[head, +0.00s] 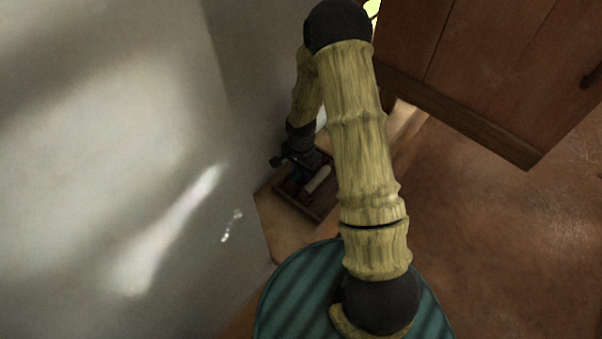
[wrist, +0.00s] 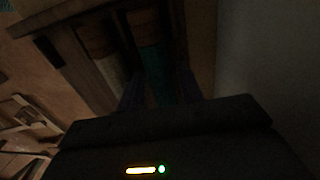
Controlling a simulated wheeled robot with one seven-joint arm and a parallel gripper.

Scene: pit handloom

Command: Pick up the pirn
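A wooden tray (head: 318,214) with dividers lies on a ledge by the wall; its rim also shows in the wrist view (wrist: 47,18). A pale, rod-shaped pirn (head: 318,180) lies in it, and shows dimly in the wrist view (wrist: 112,72). A teal pirn (wrist: 155,68) lies in the neighbouring compartment. My gripper (head: 299,180) points down over the tray. In the wrist view its fingers (wrist: 160,92) are apart, one on each side of the teal pirn. A gap seems to show beside the pirn; contact is hard to judge in the dark. The pirn's near end is hidden by my gripper.
The pale wall (head: 110,150) stands close at the left of the tray. A wooden cabinet (head: 480,70) stands at the right, above open brown floor (head: 510,240). Small pale objects (wrist: 25,120) lie at the left edge of the wrist view.

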